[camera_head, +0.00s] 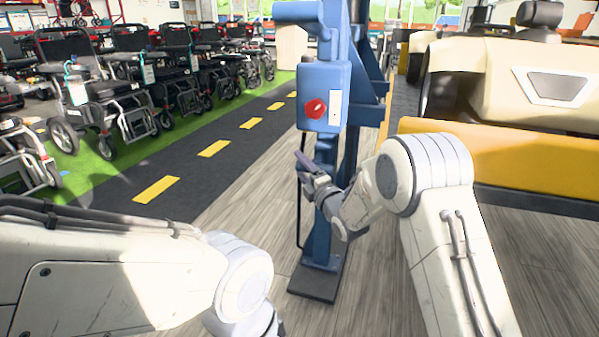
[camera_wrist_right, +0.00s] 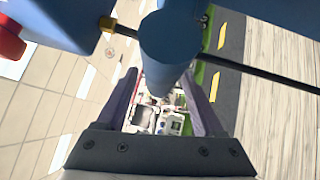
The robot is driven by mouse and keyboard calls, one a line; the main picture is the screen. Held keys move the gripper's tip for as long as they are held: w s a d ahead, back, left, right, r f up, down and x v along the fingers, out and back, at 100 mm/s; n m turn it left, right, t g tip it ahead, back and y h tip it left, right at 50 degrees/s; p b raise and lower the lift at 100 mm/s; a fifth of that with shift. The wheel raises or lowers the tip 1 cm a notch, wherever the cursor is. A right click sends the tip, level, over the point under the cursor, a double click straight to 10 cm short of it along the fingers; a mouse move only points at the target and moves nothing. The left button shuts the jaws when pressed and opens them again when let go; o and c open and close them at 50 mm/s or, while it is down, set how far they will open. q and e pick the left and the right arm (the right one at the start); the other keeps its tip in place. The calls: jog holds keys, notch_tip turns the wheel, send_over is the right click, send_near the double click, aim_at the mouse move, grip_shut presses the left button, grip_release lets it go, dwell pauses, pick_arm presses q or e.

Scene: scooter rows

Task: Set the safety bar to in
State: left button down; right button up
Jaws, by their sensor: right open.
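A blue post (camera_head: 320,240) stands on a dark base plate ahead of me. Its upper blue box (camera_head: 328,85) carries a red knob (camera_head: 314,109) and a white label. A thin black bar (camera_head: 299,205) runs down from the box beside the post; I cannot tell for certain that it is the safety bar. My right gripper (camera_head: 304,165) is just below the box, near this bar. In the right wrist view its fingers are apart, with a blue cylinder (camera_wrist_right: 172,45) in line between them. The black bar (camera_wrist_right: 265,73) crosses beyond the fingertips. My left gripper is outside the view.
A large cream and yellow machine (camera_head: 520,160) stands close on the right. Rows of scooters and wheelchairs (camera_head: 110,90) stand on the left beyond a dark lane with yellow dashes (camera_head: 214,148). Wooden floor (camera_head: 235,185) left of the post is clear.

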jog(key=shift+w+a, duration=0.1)
jog(key=shift+w, duration=0.15)
grip_shut()
jog(key=shift+d+f, duration=0.1)
jog(key=shift+d, duration=0.15)
dwell(1.1)
